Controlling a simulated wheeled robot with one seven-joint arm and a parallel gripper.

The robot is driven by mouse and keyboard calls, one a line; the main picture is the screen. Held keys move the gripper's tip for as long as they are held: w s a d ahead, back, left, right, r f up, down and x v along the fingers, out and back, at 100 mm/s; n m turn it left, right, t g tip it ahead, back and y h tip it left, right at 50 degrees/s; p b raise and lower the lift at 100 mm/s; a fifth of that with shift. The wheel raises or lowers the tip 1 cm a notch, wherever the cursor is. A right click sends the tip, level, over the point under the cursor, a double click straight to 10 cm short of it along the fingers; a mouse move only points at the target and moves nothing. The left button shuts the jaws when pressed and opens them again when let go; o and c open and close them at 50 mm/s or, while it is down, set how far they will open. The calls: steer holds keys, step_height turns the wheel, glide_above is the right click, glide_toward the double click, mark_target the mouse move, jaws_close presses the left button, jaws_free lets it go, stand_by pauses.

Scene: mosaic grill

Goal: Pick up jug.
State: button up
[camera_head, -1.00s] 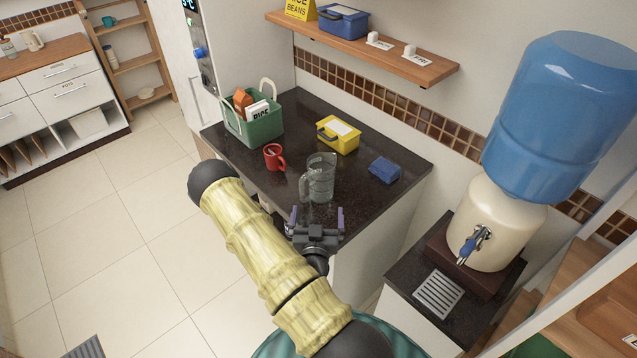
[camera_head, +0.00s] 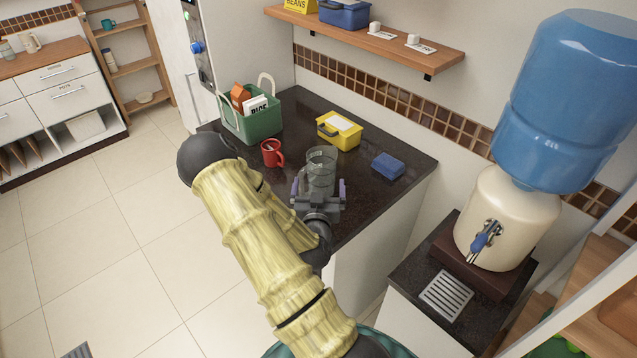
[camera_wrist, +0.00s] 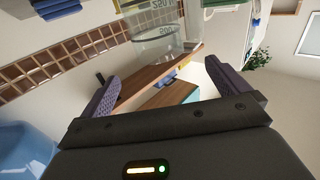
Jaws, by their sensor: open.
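The jug (camera_head: 321,165) is clear glass and stands upright on the dark counter, near its front edge. My gripper (camera_head: 318,189) is just in front of the jug in the head view, its two purple fingers spread to either side of the jug's lower part. Its body hides the jug's base. In the wrist view the clear jug (camera_wrist: 160,42) shows just beyond and between the open fingers (camera_wrist: 163,88), with nothing held. I cannot tell whether the fingers touch the jug.
A red mug (camera_head: 271,153) stands left of the jug, and a green basket (camera_head: 250,124) behind it. A water dispenser (camera_head: 506,225) stands at the right.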

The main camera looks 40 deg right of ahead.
mark_target(320, 168)
steer(key=p+x, duration=0.1)
steer(key=x, duration=0.3)
steer(key=shift+r, duration=0.15)
steer(key=shift+w+d, duration=0.15)
steer(key=shift+d, duration=0.05)
steer(key=shift+p, duration=0.3)
steer(key=shift+w+d, duration=0.15)
steer(key=p+x, duration=0.2)
steer(key=x, duration=0.2)
steer(key=shift+r+p, duration=0.1)
steer(key=shift+p, duration=0.3)
steer(key=shift+w+d, duration=0.25)
steer(key=shift+w, duration=0.05)
steer(key=shift+s, duration=0.1)
steer(key=c, duration=1.5)
